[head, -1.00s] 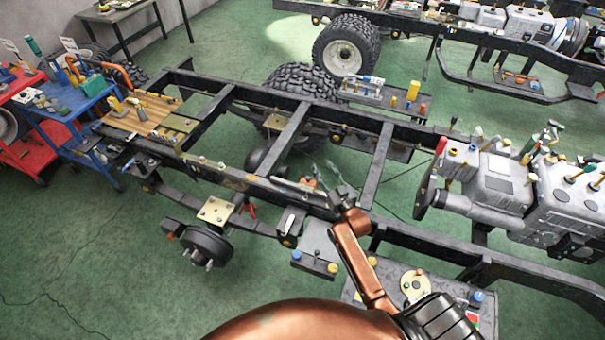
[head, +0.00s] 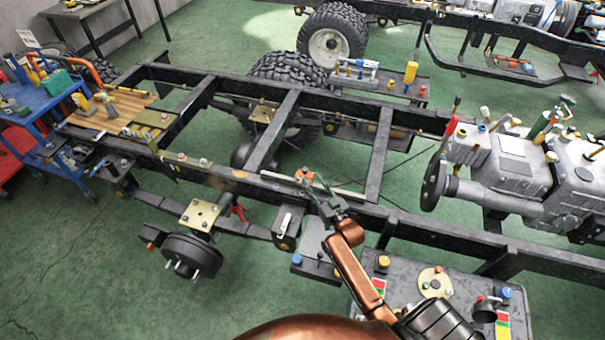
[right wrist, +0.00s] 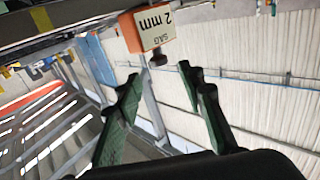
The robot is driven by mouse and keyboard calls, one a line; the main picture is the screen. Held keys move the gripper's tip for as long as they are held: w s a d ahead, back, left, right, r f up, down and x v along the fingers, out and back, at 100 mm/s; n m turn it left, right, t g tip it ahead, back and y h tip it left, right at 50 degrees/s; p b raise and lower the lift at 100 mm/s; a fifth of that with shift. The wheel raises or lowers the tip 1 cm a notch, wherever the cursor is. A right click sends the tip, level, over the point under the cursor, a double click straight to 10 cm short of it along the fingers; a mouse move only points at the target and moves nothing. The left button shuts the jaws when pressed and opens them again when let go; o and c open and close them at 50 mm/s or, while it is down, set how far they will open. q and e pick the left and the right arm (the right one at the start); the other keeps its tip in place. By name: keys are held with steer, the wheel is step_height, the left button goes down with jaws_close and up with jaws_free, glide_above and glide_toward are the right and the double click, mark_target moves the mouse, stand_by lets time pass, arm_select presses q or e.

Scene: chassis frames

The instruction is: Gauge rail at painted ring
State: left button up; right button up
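A long dark chassis rail (head: 447,228) runs diagonally across the head view. A pale straight bar (head: 347,193) lies along it. A small orange block (head: 304,174) sits by that bar; the right wrist view shows an orange block (right wrist: 147,28) marked "SAG 2 mm" with a dark knob under it. A faint yellowish mark (head: 240,174) shows on the rail farther left; I cannot tell whether it is a ring. My right gripper (head: 315,188) is just right of and below the orange block. Its green fingers (right wrist: 163,78) are apart and empty. My left gripper is not in view.
Crossmembers (head: 377,155) span the frame. A grey gearbox (head: 510,170) with a red-handled tool stands right. A brake drum (head: 190,257) hangs lower left. A grey box (head: 462,290) with coloured caps lies near my arm. A blue cart (head: 50,115) is far left.

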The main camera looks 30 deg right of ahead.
mark_target(306, 171)
steer(key=w, duration=0.5)
steer(key=w+b, duration=0.1)
steer(key=w, duration=0.1)
steer(key=shift+w+d, duration=0.3)
jaws_close()
stand_by(0.4)
